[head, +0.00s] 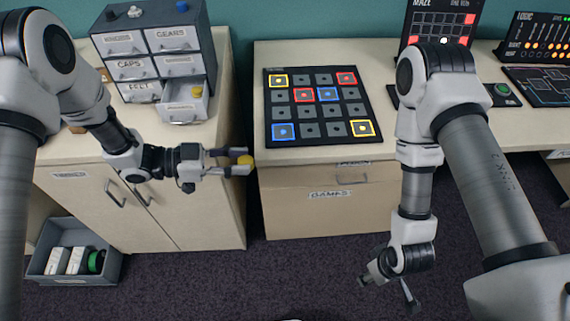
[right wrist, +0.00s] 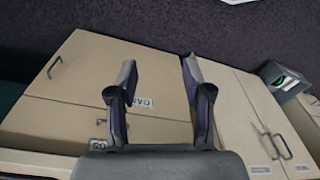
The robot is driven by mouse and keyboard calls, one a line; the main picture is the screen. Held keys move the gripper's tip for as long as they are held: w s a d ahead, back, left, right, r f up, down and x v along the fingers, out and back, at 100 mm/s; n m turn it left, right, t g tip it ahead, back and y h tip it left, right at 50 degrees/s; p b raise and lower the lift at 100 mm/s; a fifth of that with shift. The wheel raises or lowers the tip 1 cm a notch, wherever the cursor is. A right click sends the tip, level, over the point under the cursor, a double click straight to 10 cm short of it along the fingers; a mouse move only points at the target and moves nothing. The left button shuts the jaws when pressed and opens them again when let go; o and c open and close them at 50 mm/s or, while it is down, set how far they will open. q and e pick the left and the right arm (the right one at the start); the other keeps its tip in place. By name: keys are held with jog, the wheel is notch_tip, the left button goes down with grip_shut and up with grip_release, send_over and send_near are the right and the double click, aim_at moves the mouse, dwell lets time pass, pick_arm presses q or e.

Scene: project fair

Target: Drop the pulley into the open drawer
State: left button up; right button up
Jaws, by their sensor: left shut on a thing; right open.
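A small round yellow piece (head: 245,160), which I take to be the pulley, is between the fingertips of my left gripper (head: 240,161). That gripper is shut on it, in front of the cabinet's right side; the fingers partly hide the piece. The open drawer (head: 181,112) is pulled out at the lower right of the grey drawer unit, up and left of the gripper. Another yellow piece (head: 197,92) lies in it. My right gripper (head: 388,290) hangs low over the dark carpet, open and empty. Its spread fingers (right wrist: 158,70) also show in the right wrist view.
The grey drawer unit (head: 150,42) stands on the left cabinet, small parts on top. A dark game board (head: 310,148) with coloured squares lies on the middle counter. A grey floor bin (head: 35,272) holds white and green things. Carpet between is clear.

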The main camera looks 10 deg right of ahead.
jog(key=w+a+r+n+t+y, duration=0.2)
jog(key=w+a+n+t+y, duration=0.1)
jog(key=w+a+n, duration=0.45)
jog(key=n+t+y, duration=0.2)
jog(key=n+y, duration=1.1)
jog(key=n, duration=0.8)
send_near(252, 163)
jog(key=x, duration=0.7)
jog(key=f+x, duration=0.1)
jog(key=x, duration=0.2)
jog(key=shift+w, duration=0.4)
jog(key=shift+f, duration=0.1)
grip_shut()
